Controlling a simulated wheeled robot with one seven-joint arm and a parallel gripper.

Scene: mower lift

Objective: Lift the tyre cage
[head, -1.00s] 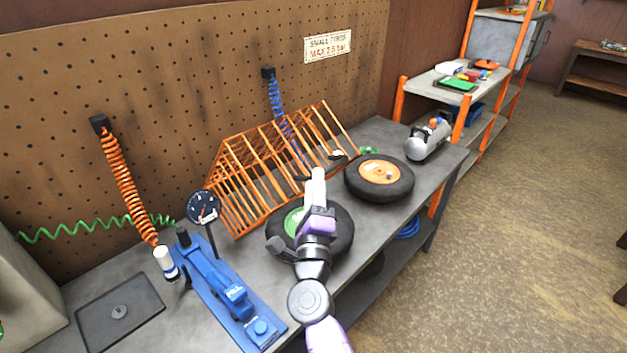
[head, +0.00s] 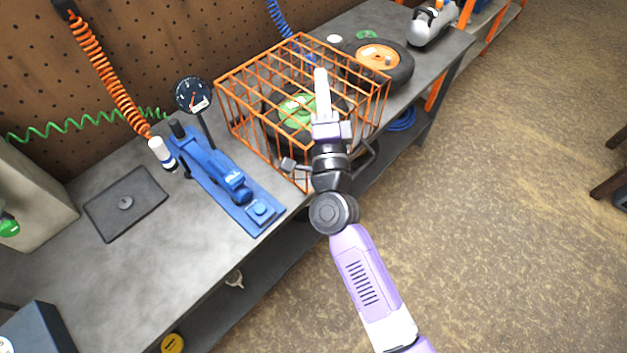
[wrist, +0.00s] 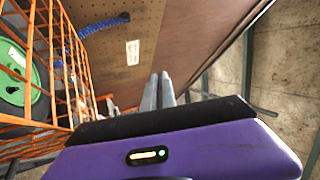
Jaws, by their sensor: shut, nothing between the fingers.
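The tyre cage (head: 252,118), an orange wire frame, sits lowered on the bench around the tyre with the green hub (head: 298,112). In the wrist view the cage bars (wrist: 68,70) fill the left side, with the green-hubbed tyre (wrist: 14,72) behind them. My gripper (head: 321,74) is shut and empty. In the head view it overlaps the cage's front right part and hides some bars; in the wrist view its fingers (wrist: 160,90) point ahead, to the right of the cage bars. I cannot tell whether it touches the cage.
A tyre with an orange hub (head: 379,54) lies beyond the cage, and a grey compressor (head: 432,26) stands farther right. A blue bead tool (head: 222,175) and a round gauge (head: 193,96) stand left of the cage. The floor right of the bench is open.

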